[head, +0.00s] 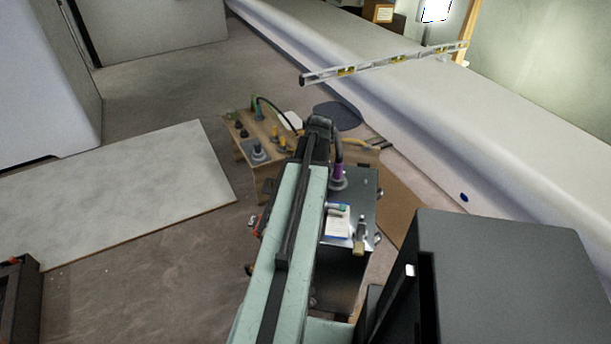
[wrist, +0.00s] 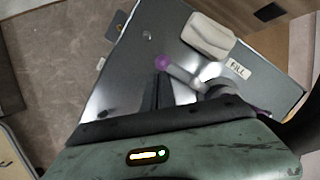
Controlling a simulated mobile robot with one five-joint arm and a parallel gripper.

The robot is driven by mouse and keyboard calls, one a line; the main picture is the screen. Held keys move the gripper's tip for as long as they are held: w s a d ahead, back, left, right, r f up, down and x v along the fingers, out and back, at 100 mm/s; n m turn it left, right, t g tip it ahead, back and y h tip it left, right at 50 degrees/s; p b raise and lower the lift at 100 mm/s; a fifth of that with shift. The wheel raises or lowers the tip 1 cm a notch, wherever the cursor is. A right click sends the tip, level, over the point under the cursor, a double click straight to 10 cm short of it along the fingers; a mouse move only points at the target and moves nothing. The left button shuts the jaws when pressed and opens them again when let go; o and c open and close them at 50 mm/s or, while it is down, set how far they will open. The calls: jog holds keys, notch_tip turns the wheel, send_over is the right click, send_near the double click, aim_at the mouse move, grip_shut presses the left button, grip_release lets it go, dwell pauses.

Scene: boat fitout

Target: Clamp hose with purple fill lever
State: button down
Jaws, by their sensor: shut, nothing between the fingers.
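The purple-tipped fill lever (wrist: 163,62) shows in the wrist view as a grey arm with a purple ball knob. It runs from the knob down-right to a round grey fitting, beside a label reading FILL (wrist: 238,68). My gripper (wrist: 160,82) is shut and empty, its dark fingertips just below the knob in the picture; I cannot tell if they touch. In the head view, a dark hose ends in a purple collar (head: 338,171) on the metal cabinet (head: 361,187). The lever cannot be made out there, and my arm hides the fingertips.
A cream block (wrist: 208,36) sits on the cabinet top near the lever. A wooden bench (head: 243,150) with several fittings stands behind and left of the cabinet. A long white hull ledge (head: 480,140) runs along the right.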

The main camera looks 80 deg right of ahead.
jog(key=shift+a, duration=0.1)
jog(key=a, duration=0.2)
jog(key=a+r+p, duration=0.1)
jog(key=a, duration=0.1)
jog(key=shift+w+a, duration=0.15)
jog(key=shift+a, duration=0.2)
jog(key=w+p+v, duration=0.2)
jog(key=p+v, duration=0.7)
jog(key=shift+s+r, duration=0.2)
jog(key=shift+r, duration=0.2)
